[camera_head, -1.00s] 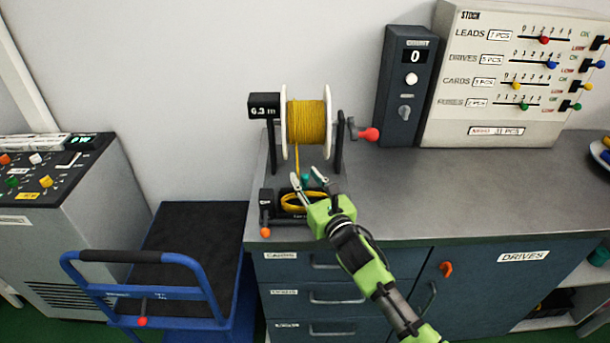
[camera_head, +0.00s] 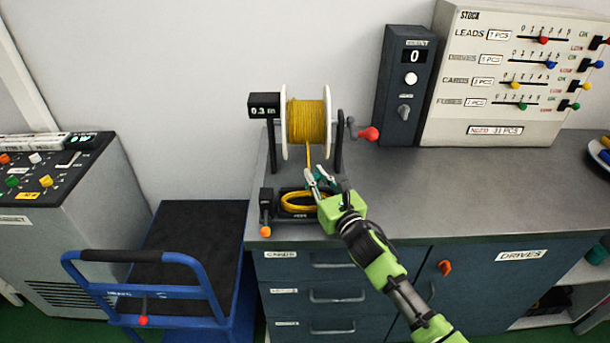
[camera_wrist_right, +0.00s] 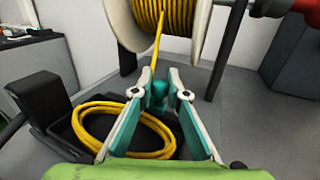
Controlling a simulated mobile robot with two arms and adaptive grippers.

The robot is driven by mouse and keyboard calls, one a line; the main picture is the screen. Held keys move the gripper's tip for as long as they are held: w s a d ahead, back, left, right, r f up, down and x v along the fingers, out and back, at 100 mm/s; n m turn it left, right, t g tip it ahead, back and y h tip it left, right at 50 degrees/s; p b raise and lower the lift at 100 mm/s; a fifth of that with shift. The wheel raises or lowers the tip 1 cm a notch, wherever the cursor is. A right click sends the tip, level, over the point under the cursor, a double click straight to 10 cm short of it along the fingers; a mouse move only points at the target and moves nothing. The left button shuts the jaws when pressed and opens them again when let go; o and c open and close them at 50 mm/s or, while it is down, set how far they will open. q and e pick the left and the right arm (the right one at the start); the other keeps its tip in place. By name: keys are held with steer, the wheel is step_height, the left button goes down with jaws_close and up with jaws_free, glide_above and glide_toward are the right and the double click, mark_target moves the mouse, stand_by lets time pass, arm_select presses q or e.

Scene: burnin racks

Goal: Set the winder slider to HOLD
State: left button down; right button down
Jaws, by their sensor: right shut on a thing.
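The winder stands on the grey bench. Its spool (camera_head: 306,122) of yellow wire sits in a black frame, with a small display (camera_head: 264,106) at the left. A small teal slider block (camera_wrist_right: 159,94) sits between my right fingertips in the wrist view, where the wire comes down from the spool. My right gripper (camera_head: 319,180) is shut on this block just in front of the spool; its fingers hide much of the block in the head view. No HOLD mark is readable. My left gripper is not in view.
A coil of yellow wire (camera_head: 301,210) lies in a black tray beside the gripper. A small lever with an orange knob (camera_head: 265,231) is at its left. The red crank knob (camera_head: 369,134) sticks out right of the spool. Bench room to the right is clear.

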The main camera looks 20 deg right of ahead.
steer(key=d, duration=0.2)
steer(key=s+d, duration=0.1)
steer(key=d, duration=0.1)
steer(key=shift+s+d+f, duration=0.1)
steer(key=shift+d, duration=0.05)
steer(key=c, duration=2.4)
jaws_free()
steer(key=o, duration=0.4)
steer(key=shift+s+d, duration=0.1)
steer(key=shift+d, duration=0.05)
